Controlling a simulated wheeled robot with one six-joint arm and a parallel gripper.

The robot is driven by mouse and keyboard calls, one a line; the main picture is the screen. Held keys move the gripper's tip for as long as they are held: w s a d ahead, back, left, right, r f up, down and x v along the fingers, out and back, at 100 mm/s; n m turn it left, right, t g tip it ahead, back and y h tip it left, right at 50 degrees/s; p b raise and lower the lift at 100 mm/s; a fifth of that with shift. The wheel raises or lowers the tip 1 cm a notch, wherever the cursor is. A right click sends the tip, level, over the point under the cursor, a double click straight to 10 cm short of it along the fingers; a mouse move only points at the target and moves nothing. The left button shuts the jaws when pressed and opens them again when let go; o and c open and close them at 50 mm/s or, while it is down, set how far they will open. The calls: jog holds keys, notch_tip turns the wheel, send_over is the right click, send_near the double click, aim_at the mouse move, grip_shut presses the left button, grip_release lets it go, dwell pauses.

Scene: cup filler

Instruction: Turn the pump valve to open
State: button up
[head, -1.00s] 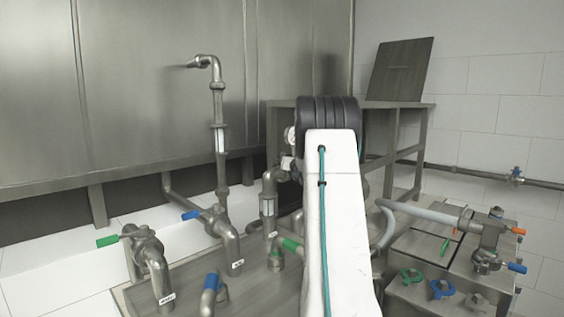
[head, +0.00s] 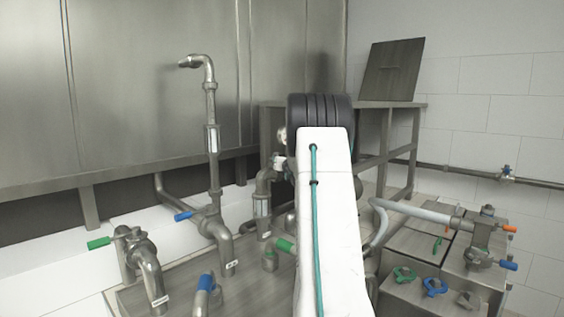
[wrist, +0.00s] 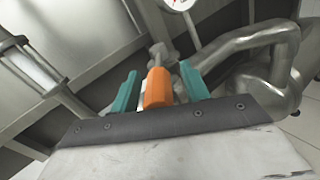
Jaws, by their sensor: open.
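In the wrist view an orange valve handle (wrist: 157,92) points towards the camera, between the two teal fingers of my gripper (wrist: 160,82). The fingers are apart, one on each side of the handle, with a visible gap on the left; contact on the right is hard to tell. A metal stem (wrist: 158,55) runs from the handle to the pipework behind. In the head view my white arm hides my gripper and this handle. I take this handle to be the pump valve, but no label on it is readable.
A round gauge (wrist: 178,3) and curved steel pipe (wrist: 262,42) are close to my gripper. In the head view, green (head: 98,243) and blue (head: 183,216) handles stand left of my arm. Another orange handle (head: 509,229) is at the right. A steel tank (head: 130,80) fills the back left.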

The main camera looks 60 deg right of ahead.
jog(key=v, duration=0.7)
jog(key=shift+s, duration=0.1)
jog(key=c, duration=0.4)
jog(key=shift+s+n, duration=0.2)
jog(key=shift+n, duration=0.1)
jog(key=c, duration=0.5)
jog(key=s+n, duration=0.1)
jog(key=n, duration=0.2)
jog(key=s+d+r+n+y, duration=0.1)
jog(key=s+n, duration=0.1)
jog(key=n, duration=0.2)
jog(key=s+d+n+t, duration=0.1)
jog(key=n, duration=0.3)
jog(key=shift+s+d+r, duration=0.15)
jog(key=shift+s+r, duration=0.25)
grip_shut()
jog(key=s+n+t+y, duration=0.1)
jog(key=s+n+y, duration=0.35)
jog(key=n, duration=0.85)
jog(key=w+d+h, duration=0.1)
jog(key=w+d, duration=0.1)
jog(key=w, duration=0.8)
jog(key=shift+f+n, duration=0.3)
jog(key=shift+f, duration=0.2)
